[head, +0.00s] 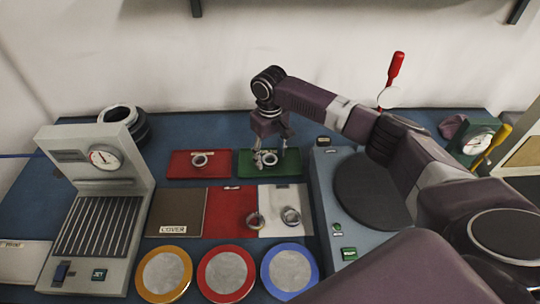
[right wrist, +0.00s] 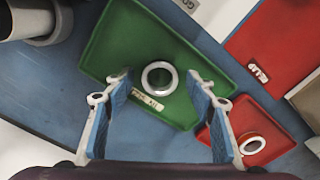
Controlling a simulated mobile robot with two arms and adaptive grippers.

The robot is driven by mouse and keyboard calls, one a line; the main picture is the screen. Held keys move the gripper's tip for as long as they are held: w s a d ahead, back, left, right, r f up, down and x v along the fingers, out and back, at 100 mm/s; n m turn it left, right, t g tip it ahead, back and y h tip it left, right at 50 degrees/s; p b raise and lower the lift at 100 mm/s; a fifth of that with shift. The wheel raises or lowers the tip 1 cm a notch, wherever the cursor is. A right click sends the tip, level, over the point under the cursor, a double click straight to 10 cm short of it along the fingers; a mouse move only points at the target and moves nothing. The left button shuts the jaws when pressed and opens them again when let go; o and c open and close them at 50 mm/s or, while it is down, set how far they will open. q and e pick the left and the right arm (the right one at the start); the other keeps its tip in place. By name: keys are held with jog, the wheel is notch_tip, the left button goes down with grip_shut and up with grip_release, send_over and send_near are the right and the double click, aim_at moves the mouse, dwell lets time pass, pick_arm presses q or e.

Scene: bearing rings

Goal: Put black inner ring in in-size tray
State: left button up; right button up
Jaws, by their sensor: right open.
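The green tray (head: 245,170) lies at the back middle, and in the right wrist view (right wrist: 105,45) a pale label with hard-to-read lettering shows on its edge. A pale grey ring (right wrist: 159,78) lies flat on it. My right gripper (head: 270,155) is above this tray, pointing down. In the right wrist view its fingers (right wrist: 157,85) are spread on either side of the ring, with gaps to it, and hold nothing. No ring looks clearly black. My left gripper is out of view.
A red tray (head: 175,168) with another ring (head: 200,160) sits left of the green one. A press with a dial (head: 95,210) stands left, and a grey machine with a dark disc (head: 368,190) right. Several round coloured dishes (head: 227,272) line the front.

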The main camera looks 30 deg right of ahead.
notch_tip(320, 180, up, 12)
jog(key=shift+b, duration=0.45)
dwell(0.4)
